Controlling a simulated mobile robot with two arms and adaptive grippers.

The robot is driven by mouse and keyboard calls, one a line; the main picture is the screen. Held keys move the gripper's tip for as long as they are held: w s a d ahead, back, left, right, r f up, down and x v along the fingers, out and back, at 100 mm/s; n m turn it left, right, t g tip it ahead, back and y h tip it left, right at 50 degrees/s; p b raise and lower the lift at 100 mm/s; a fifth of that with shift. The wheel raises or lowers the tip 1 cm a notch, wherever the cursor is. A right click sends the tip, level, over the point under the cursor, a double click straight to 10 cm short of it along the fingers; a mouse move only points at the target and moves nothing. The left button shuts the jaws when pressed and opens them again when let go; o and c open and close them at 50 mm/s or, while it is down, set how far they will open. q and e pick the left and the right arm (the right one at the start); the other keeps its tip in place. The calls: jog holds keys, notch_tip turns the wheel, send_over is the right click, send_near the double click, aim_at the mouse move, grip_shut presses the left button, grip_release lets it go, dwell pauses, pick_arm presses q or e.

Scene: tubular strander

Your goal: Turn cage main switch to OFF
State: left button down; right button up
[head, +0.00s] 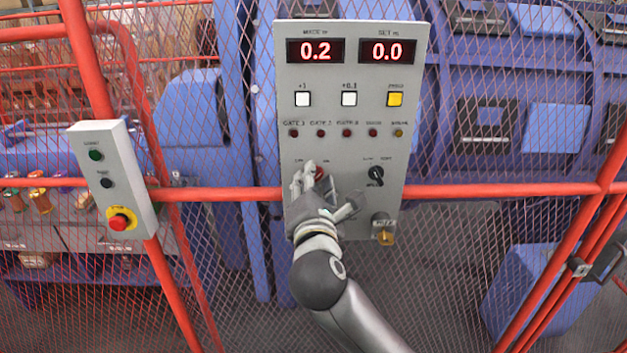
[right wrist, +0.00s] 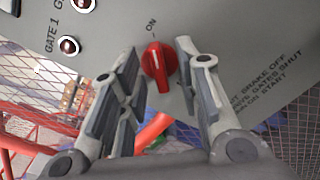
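The grey control panel (head: 420,100) stands upright on the mesh fence. A red rotary switch (right wrist: 159,66) is on its lower left; in the head view it is mostly hidden behind my fingers. In the right wrist view its white mark points towards the "ON" label (right wrist: 151,29). My right gripper (head: 331,187) is open at the panel. In the right wrist view its fingers (right wrist: 157,58) stand on either side of the red switch, with gaps showing; I cannot tell their exact depth against the knob. My left gripper is not in view.
Indicator lamps (head: 346,133) and push buttons (head: 349,98) are above. A smaller box with a red emergency button (head: 119,222) hangs left. Red rails (head: 500,190) cross the fence.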

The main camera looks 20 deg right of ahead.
grip_shut()
dwell(0.4)
jog(key=shift+f+n+p, duration=0.1)
jog(key=shift+n+p, duration=8.9)
jog(key=shift+p, duration=1)
